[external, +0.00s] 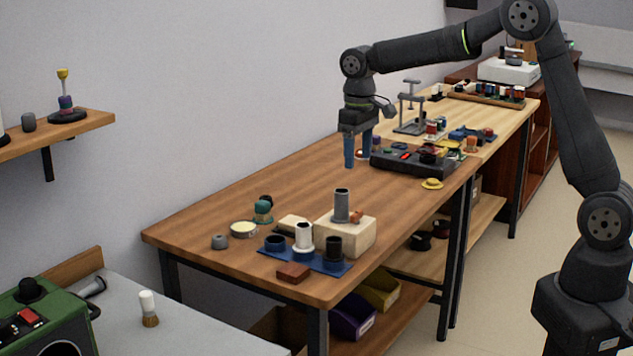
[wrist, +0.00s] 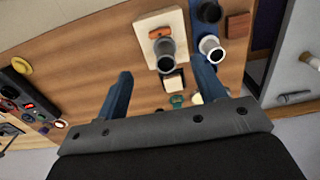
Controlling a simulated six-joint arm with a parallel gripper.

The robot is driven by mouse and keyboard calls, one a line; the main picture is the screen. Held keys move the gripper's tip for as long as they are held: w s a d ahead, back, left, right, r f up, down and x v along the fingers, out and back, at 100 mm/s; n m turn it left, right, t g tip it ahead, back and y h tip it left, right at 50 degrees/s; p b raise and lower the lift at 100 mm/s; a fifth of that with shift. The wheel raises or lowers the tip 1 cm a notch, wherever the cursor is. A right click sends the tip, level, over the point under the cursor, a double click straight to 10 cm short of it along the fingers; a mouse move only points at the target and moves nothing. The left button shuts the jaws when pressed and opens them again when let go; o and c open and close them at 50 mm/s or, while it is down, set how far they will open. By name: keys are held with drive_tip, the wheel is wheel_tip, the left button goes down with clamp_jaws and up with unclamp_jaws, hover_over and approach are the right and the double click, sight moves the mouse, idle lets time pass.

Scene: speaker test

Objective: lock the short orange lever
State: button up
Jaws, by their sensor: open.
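A small orange piece (external: 356,216), which looks like the short lever, sits on top of a cream block (external: 345,239) beside an upright grey cylinder (external: 341,206). In the wrist view the orange lever (wrist: 159,32) lies near the far edge of the cream block (wrist: 147,22), next to the grey cylinder (wrist: 166,60). Its lock position is too small to tell. My gripper (external: 352,155) points down over the farther part of the brown table, well apart from the block. In the wrist view my gripper (wrist: 161,82) is open, with nothing between its blue fingers.
A blue base (external: 330,264) with dark and white cylinders stands at the table's near end, with a red-brown block (external: 293,272) in front. A black control box (external: 405,163) stands right of my gripper. The middle of the table (external: 290,190) is bare.

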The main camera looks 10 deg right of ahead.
sight(356, 212)
wheel_tip(356, 212, down, 14)
drive_tip(key=shift+r, duration=0.1)
idle(0.4)
drive_tip(key=c, duration=1)
